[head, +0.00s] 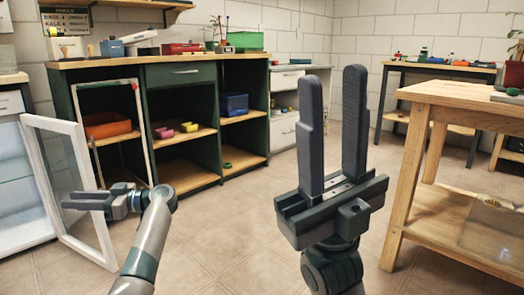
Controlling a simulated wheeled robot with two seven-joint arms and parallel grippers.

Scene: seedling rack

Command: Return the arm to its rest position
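My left gripper (80,202) hangs at the lower left, with its fingers pointing left in front of the open glass door. I see it from the side, so the gap between its fingers is unclear. I see nothing held in it. My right gripper (333,78) stands upright in the middle of the view, close to the camera. Its two long grey fingers are well apart with nothing between them, so it is open. It is left of the wooden bench and apart from it in the picture.
A white-framed glass door (75,190) stands open at the left. Behind is a dark green cabinet (181,110) with an orange bin (108,125) and a blue bin (235,104). A wooden bench (465,93) stands at the right. The tiled floor between is clear.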

